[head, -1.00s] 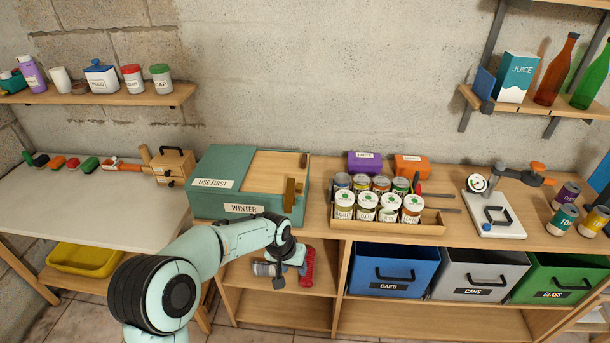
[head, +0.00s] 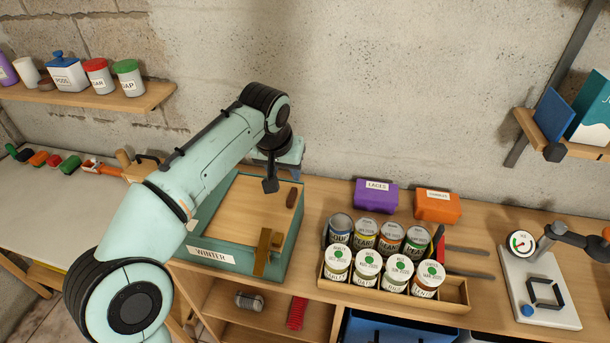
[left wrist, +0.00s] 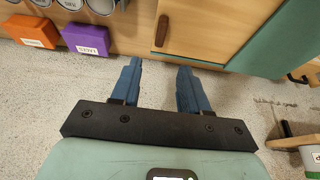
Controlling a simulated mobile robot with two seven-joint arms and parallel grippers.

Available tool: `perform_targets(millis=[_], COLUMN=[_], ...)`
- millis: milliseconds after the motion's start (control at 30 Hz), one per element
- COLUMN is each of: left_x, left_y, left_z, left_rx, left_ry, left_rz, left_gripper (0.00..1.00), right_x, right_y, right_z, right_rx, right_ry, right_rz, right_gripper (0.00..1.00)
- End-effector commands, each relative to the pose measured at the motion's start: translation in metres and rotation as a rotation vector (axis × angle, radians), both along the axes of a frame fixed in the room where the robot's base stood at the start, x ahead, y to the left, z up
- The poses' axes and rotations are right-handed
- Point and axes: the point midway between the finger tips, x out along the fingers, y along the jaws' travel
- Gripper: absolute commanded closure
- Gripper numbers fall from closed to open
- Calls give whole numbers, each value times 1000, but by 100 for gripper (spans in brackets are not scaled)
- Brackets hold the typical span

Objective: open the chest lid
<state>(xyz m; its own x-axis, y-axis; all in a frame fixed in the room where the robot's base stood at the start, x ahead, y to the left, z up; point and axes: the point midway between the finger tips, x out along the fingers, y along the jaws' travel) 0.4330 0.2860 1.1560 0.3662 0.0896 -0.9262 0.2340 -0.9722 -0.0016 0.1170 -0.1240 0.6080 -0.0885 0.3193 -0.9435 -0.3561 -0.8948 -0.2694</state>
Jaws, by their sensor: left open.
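The teal chest (head: 228,264), labelled WINTER, stands on the wooden bench against the wall. Its flat wooden lid panel (head: 245,205) lies level on top, with a dark brown grip (head: 291,198) near its right back corner and a wooden latch-like piece (head: 268,251) at the front. In the left wrist view the lid (left wrist: 190,28) and its dark grip (left wrist: 161,31) are beyond my fingertips. My left gripper (left wrist: 157,72) is open and empty, apart from the grip. In the head view my left arm hides the chest's left part. My right gripper is not in view.
A wooden tray (head: 395,293) of several cans stands right of the chest. Behind it are a purple box (head: 375,197) and an orange box (head: 437,207). A scale (head: 538,285) stands farther right. The concrete wall (head: 400,90) is close behind the chest.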

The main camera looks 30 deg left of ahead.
Motion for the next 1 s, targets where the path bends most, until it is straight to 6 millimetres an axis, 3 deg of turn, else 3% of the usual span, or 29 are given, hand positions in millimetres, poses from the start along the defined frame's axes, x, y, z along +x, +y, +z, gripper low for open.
perform_targets(millis=[233, 700, 1000], left_x=[7, 41, 49], left_y=[2, 10, 12], left_z=[-21, -107, -124], left_rx=[0, 0, -1], left_ry=[3, 3, 0], left_rz=[0, 0, 0], left_gripper=[55, 55, 55], right_x=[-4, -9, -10], right_y=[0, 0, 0], right_z=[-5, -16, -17], right_rx=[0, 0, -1], right_ry=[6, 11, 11], right_rz=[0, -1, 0], right_gripper=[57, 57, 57])
